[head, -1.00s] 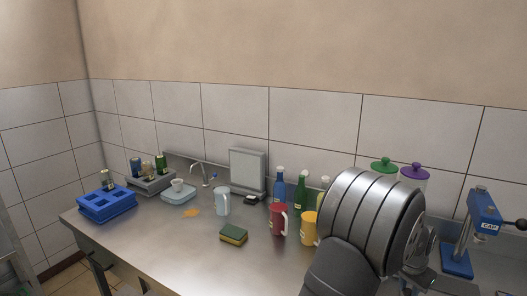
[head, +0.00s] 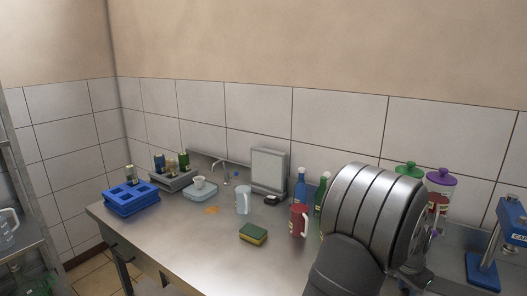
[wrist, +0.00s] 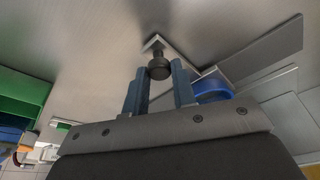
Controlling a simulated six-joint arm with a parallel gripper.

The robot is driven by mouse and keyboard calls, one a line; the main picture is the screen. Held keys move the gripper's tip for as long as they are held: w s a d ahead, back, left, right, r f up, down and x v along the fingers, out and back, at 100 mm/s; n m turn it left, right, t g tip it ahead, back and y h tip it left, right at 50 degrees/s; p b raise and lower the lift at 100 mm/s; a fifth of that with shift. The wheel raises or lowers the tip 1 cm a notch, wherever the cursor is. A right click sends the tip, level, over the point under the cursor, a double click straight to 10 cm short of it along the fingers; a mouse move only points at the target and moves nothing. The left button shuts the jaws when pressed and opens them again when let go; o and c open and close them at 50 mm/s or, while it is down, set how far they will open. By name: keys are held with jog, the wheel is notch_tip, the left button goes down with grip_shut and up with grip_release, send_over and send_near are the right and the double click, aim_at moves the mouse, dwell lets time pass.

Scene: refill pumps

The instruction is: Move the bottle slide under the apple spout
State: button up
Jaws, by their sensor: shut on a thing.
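In the wrist view my gripper (wrist: 159,78) has its two blue-grey fingers shut on a dark round knob (wrist: 159,68). The knob stands by a small angled metal bracket (wrist: 178,46), which looks like part of the bottle slide; the rest of the slide is hidden or unclear. In the head view my large silver arm link covers the gripper and the knob. I cannot pick out the apple spout. Two jars stand behind my arm, one with a green lid (head: 409,167) and one with a purple lid (head: 441,177).
A blue cap press (head: 489,255) stands at the right. The front counter is clear.

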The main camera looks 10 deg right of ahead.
jog(key=shift+w+a, duration=2.55)
jog(key=o, duration=0.9)
jog(key=v, duration=1.7)
jog(key=shift+r, duration=0.2)
